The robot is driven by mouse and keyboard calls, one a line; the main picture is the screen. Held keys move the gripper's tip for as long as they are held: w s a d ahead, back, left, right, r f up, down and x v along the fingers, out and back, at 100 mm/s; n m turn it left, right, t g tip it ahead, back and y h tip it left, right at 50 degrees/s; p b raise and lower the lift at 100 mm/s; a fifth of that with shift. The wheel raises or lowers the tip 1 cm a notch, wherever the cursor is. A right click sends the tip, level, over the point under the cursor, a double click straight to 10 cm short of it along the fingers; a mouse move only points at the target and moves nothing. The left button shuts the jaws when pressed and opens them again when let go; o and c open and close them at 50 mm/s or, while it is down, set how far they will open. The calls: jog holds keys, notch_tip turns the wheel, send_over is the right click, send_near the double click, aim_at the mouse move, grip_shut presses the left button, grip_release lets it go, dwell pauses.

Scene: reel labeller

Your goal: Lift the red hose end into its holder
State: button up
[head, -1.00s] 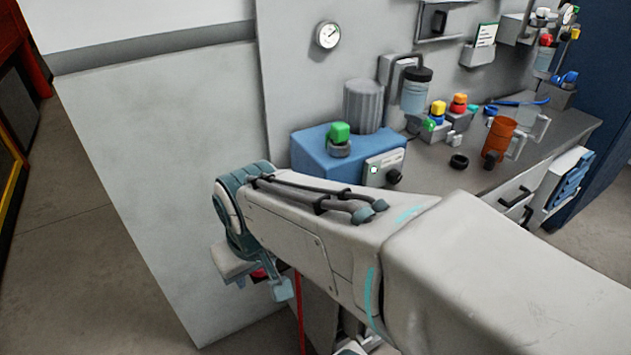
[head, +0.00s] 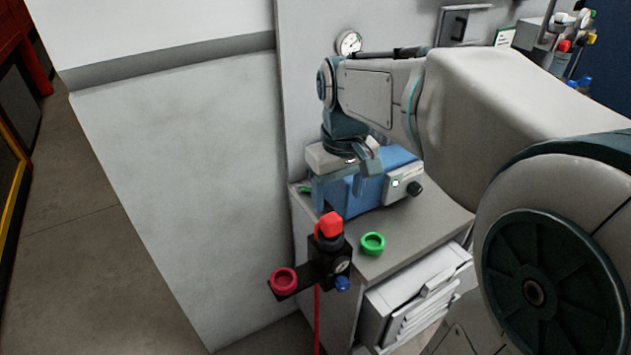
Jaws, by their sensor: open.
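A red-topped fitting with a dark collar (head: 329,227), which looks like the red hose end, stands roughly upright at the black bracket (head: 326,262) by the counter's front left corner. A red hose (head: 317,318) hangs straight down below the bracket. I cannot tell how deeply the fitting sits. A red ring (head: 284,280) is on the bracket's left arm; which part is the holder is unclear. My gripper (head: 344,187) is open and points down above and behind the red fitting, apart from it in the picture, in front of the blue box.
The blue box (head: 366,190) with a control panel stands close behind my gripper. A gauge (head: 349,43) is on the wall. White trays (head: 415,292) sit under the counter. Floor at left is clear.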

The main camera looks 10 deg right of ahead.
aim_at(331, 217)
jog(key=shift+n+g, duration=0.3)
jog(key=shift+n, duration=0.2)
jog(key=w+f, duration=0.1)
jog(key=f, duration=0.1)
jog(key=w+f, duration=0.1)
jog(key=f, duration=0.1)
jog(key=w+f, duration=0.1)
jog(key=f, duration=0.1)
jog(key=shift+w+p, duration=0.1)
jog(key=shift+p, duration=0.2)
jog(key=shift+w+f+p, duration=0.15)
jog(key=shift+f+p, duration=0.05)
jog(key=shift+f, duration=1.2)
jog(key=shift+w+f+p, duration=0.1)
jog(key=shift+f+p, duration=0.1)
jog(key=shift+f, duration=1.2)
jog(key=shift+c, duration=0.3)
jog(key=c, duration=1.1)
jog(key=shift+r, duration=0.1)
